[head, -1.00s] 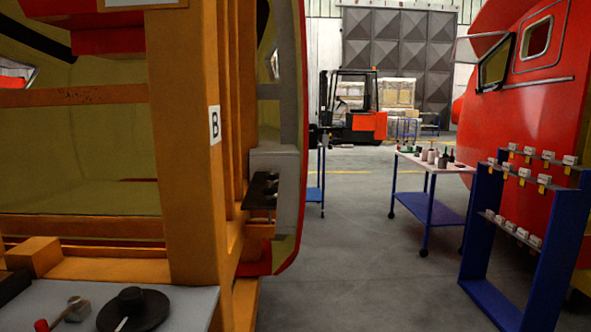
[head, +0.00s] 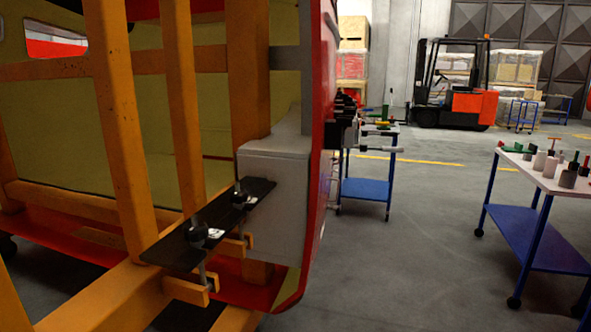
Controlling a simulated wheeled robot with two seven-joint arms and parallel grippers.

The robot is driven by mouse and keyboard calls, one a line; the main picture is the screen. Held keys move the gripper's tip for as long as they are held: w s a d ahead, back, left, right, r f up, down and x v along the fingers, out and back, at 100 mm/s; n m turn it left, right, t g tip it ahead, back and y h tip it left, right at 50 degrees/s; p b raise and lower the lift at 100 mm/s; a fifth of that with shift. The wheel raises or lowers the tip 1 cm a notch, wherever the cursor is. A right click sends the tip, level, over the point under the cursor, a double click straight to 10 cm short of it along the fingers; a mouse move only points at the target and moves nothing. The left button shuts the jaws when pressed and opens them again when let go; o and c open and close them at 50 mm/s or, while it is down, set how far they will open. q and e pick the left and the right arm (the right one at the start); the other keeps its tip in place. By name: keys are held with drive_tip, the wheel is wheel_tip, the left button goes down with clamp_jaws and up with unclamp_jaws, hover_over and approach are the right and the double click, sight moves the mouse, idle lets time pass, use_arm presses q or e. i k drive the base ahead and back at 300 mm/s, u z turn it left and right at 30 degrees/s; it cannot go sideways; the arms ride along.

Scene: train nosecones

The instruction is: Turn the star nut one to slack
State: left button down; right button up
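Two black star nuts sit on a dark flat plate (head: 172,252) fixed at the lower corner of the orange frame. The nearer star nut (head: 197,232) is toward the plate's near left end. The farther star nut (head: 239,196) is toward its far right end. Each is on an upright threaded rod, with a small white label beside it. The labels are too small to read, so I cannot tell which nut is number one. Orange brackets (head: 188,289) show below the plate. Neither of my grippers is in view.
The orange frame (head: 120,130) holds a red and grey nosecone (head: 283,165) at left. Black fittings (head: 342,125) with grey rods stick out beyond its edge. A blue trolley (head: 368,188) stands behind, another trolley (head: 535,227) at right. Grey floor between is open. A forklift (head: 455,90) stands far back.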

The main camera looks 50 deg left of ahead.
sight(238, 198)
drive_tip(key=i, duration=1.6)
drive_tip(key=u, duration=2.3)
